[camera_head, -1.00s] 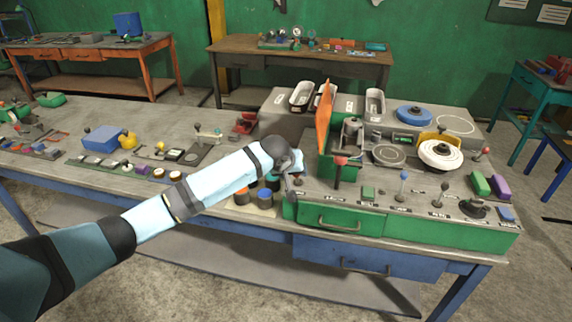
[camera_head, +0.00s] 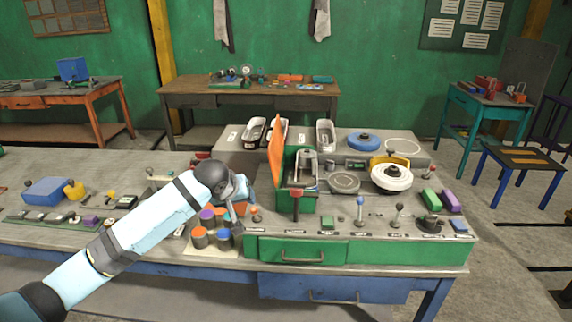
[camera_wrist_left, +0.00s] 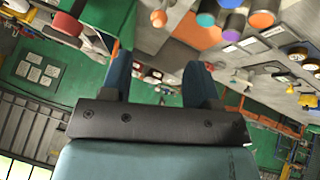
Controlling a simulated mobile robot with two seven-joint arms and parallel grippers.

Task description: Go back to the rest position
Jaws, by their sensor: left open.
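My left arm comes in from the left in the head view, and its gripper (camera_head: 236,214) is by the front left corner of the green console (camera_head: 358,250). In the left wrist view the two dark blue fingers of the left gripper (camera_wrist_left: 160,76) stand apart with nothing between them. Part of the gripper is hidden by the wrist in the head view. My right gripper is in neither view.
Colored cylinders (camera_head: 199,238) stand close below the left gripper. An open orange lid (camera_head: 276,148) rises from a green box on the console. A white disc (camera_head: 391,178) and several levers are to the right. A blue box (camera_head: 46,190) lies at the left.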

